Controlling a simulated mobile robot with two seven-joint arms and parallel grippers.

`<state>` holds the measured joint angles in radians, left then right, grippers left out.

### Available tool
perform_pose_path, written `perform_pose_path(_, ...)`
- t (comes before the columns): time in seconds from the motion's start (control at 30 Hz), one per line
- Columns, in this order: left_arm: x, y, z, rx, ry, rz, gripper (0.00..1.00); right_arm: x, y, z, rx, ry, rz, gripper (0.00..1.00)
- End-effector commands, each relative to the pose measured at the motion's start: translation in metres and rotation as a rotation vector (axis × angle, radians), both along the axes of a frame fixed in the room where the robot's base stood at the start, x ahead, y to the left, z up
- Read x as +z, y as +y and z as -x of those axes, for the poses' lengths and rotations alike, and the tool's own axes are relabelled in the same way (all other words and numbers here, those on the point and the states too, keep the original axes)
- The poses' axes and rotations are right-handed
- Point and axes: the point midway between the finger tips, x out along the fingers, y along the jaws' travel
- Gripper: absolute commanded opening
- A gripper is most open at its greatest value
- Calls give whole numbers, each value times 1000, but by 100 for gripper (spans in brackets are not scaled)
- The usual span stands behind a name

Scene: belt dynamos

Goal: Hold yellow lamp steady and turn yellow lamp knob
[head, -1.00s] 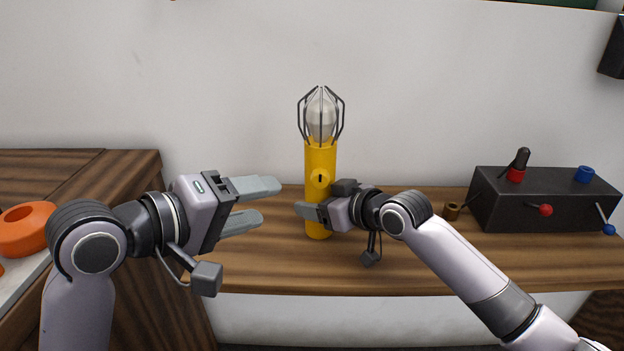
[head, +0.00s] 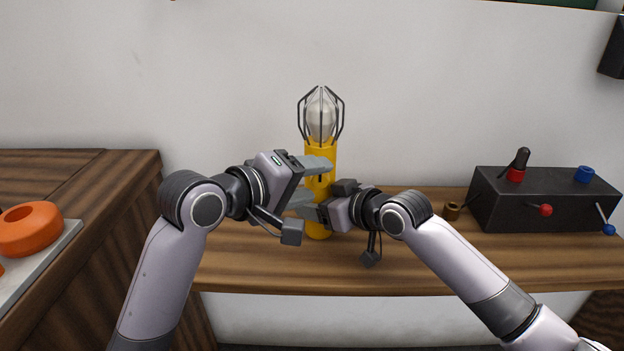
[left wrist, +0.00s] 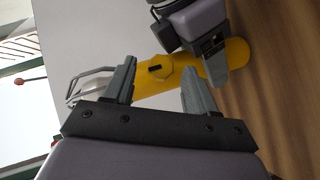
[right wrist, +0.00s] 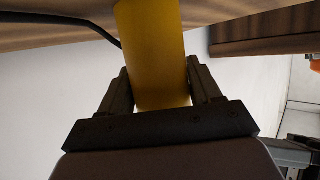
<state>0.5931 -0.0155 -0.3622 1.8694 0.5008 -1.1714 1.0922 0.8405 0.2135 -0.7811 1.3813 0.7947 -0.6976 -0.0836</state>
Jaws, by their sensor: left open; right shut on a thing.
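The yellow lamp (head: 319,148) stands upright on the wooden shelf, with a bulb (head: 320,116) inside a dark wire cage on top. My right gripper (head: 322,212) is shut on the lamp's lower body, which also shows between its fingers in the right wrist view (right wrist: 152,55). My left gripper (head: 312,182) is open at the lamp's middle, just above the right gripper. In the left wrist view the yellow lamp knob (left wrist: 158,68), with a dark slot, lies ahead between the open left fingers (left wrist: 160,85). In the head view the left fingers hide the knob.
A dark box (head: 545,200) with red and blue knobs and levers stands on the shelf (head: 420,265) at right. An orange ring-shaped thing (head: 30,230) is at far left. The shelf front is clear.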

Motion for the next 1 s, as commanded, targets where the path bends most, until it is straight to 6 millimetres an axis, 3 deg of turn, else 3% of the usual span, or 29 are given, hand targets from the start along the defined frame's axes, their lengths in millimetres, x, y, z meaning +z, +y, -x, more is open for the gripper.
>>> perform_pose_path(0.47,-3,-7,-8,0,0,0,57,-5,0,1,1,10,6,7)
perform_pose_path(0.63,-3,-7,-8,0,0,0,1,-5,0,1,1,10,6,7)
perform_pose_path(1.0,-2,-8,-7,-1,-2,-46,0,-5,0,1,1,10,6,7)
